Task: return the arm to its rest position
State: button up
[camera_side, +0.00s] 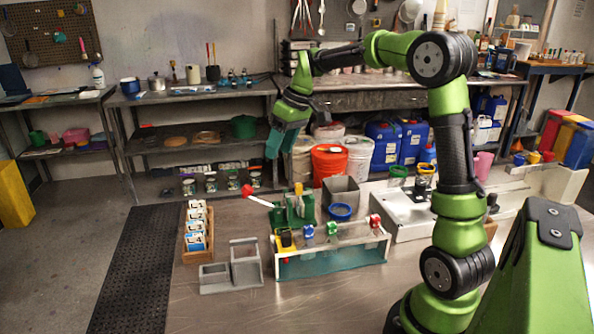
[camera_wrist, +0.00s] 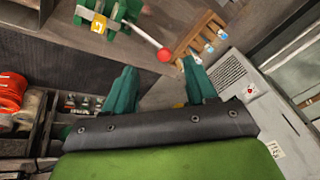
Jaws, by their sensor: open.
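My gripper (camera_side: 277,150) hangs in the air above the back part of the metal table, with its teal fingers pointing down. It is held up by my green and black arm, which reaches out to the left from its base at the right. In the wrist view my gripper (camera_wrist: 160,80) shows two teal fingers well apart with nothing between them. A red ball on a white lever (camera_wrist: 164,54) lies beyond the fingertips in that view. In the side view the red ball (camera_side: 247,190) is below and left of the gripper, apart from it.
The table holds a green lever press (camera_side: 300,208), a rack with coloured clips (camera_side: 330,262), a wooden card box (camera_side: 197,230), a grey stepped stand (camera_side: 235,272), a grey square bin (camera_side: 340,191) and a blue-rimmed bowl (camera_side: 340,212). Buckets (camera_side: 329,162) stand behind. The table's front left is bare.

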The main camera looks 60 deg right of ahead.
jog(key=s+a+r+m+t, duration=0.1)
jog(key=s+a+m+t, duration=0.2)
jog(key=s+a, duration=1.4)
jog(key=shift+s+a+m+t, duration=0.25)
jog(key=shift+s+t, duration=0.25)
jog(key=shift+s, duration=0.75)
